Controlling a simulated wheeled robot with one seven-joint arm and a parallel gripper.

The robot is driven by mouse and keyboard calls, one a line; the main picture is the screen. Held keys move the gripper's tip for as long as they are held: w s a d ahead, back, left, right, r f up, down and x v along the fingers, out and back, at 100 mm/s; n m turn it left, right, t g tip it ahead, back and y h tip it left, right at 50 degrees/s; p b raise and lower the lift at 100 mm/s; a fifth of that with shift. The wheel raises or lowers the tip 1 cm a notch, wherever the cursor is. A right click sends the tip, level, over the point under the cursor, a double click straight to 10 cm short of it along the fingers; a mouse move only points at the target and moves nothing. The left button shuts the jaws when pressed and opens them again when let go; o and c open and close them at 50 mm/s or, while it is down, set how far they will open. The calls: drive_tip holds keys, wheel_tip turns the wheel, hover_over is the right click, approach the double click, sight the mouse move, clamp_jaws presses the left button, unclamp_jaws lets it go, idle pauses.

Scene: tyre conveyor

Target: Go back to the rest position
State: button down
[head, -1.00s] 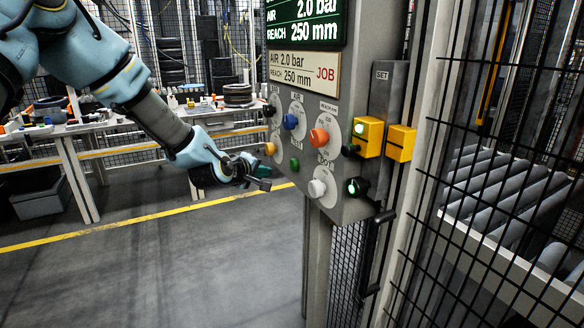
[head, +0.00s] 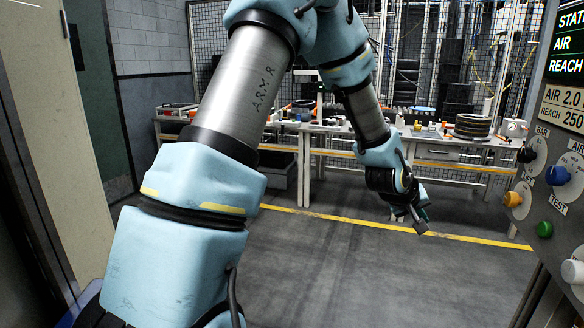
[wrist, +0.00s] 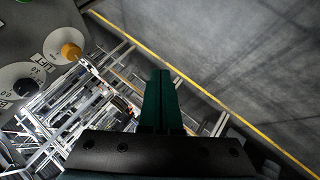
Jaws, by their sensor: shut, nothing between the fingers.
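My gripper (head: 419,222) hangs at the end of my light-blue arm in the head view, over the grey floor, left of the control panel and apart from it. In the wrist view my gripper's dark green fingers (wrist: 158,100) are together with nothing between them. The control panel (head: 545,120) stands at the right edge of the head view and is cut off. It has a yellow knob (head: 513,199), a blue knob (head: 557,176), a green button (head: 544,229) and a white knob (head: 572,271). The yellow knob (wrist: 71,51) and a black knob (wrist: 26,87) show in the wrist view.
A long workbench (head: 440,160) with tyres and small parts stands at the back before a mesh fence. A yellow line (head: 470,238) crosses the floor. A door frame (head: 50,150) is at the left. The floor between bench and panel is clear.

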drive_tip(key=a+y, duration=0.6)
drive_tip(key=a, duration=2)
drive_tip(key=s+a+r+g+y, duration=0.1)
drive_tip(key=s+a, duration=0.3)
drive_tip(key=a, duration=0.3)
drive_tip(key=s+a+g, duration=0.2)
drive_tip(key=s+a, duration=0.3)
drive_tip(key=a, duration=0.3)
drive_tip(key=shift+s+r+y, duration=0.25)
drive_tip(key=shift+r+y, duration=0.15)
